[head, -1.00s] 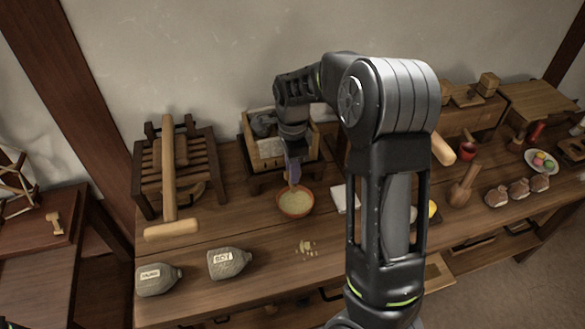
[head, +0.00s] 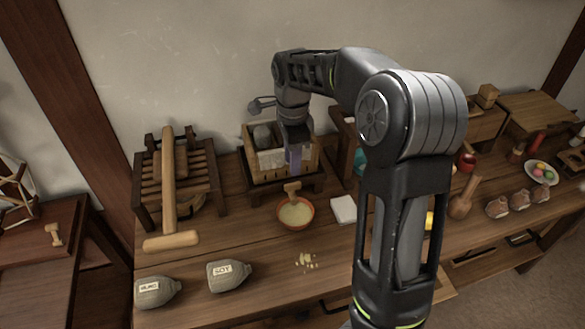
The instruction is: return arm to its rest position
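My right arm reaches in from the lower right and bends over the table. Its gripper (head: 295,163) hangs pointing down in front of the wooden box, above the orange bowl (head: 296,223). The finger opening is seen edge-on and too small to read. A small wooden tool (head: 292,189) stands in the bowl of pale contents, its handle up, apart from the gripper. My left gripper is not in view.
A wooden box (head: 258,176) stands behind the bowl, and a slatted rack with a mallet (head: 170,240) at left. Two labelled grey sacks (head: 229,275) lie in front. Pale crumbs (head: 306,261) and a white cloth (head: 343,209) lie near the bowl. My arm hides part of the table.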

